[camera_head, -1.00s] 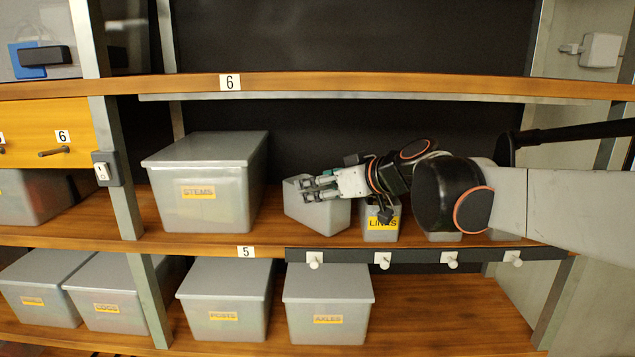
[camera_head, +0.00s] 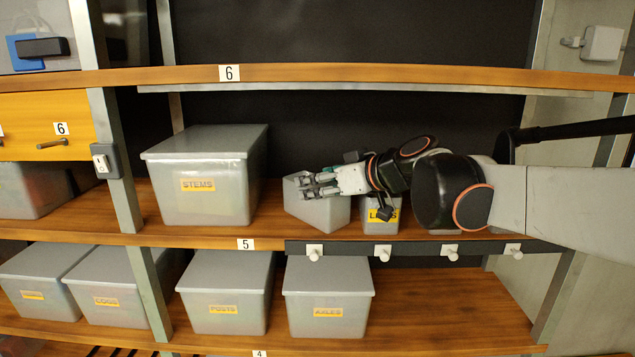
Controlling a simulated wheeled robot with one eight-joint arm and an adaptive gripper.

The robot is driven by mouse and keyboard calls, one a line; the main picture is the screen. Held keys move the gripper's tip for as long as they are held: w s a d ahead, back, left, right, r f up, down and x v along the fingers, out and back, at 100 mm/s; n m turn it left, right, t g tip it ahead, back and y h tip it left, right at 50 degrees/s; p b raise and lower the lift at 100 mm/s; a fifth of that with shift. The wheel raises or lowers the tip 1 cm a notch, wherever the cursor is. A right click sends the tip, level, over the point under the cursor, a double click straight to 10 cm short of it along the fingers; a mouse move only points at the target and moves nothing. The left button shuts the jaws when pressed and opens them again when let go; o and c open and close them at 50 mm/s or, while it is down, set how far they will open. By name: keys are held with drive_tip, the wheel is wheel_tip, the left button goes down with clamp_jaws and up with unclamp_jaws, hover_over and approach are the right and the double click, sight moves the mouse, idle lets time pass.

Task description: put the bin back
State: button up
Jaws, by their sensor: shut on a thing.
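A small open grey bin (camera_head: 318,213) stands on the shelf (camera_head: 215,236) marked 5, between the lidded STEMS box and the small LINKS bin. My gripper (camera_head: 311,187) reaches in from the right and is shut on this bin at its upper rim. The bin looks upright and its base appears to be at shelf level; whether it touches the wood I cannot tell. Its front shows no label from here. My gripper hides part of its rim and inside.
The LINKS bin (camera_head: 376,220) stands close to the right, partly under my wrist. The STEMS box (camera_head: 209,177) is to the left with a small gap. White pegs on a dark rail (camera_head: 420,250) line the shelf edge. The shelf marked 6 (camera_head: 400,75) runs above.

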drive_tip(key=o, duration=1.5)
drive_tip(key=v, duration=1.2)
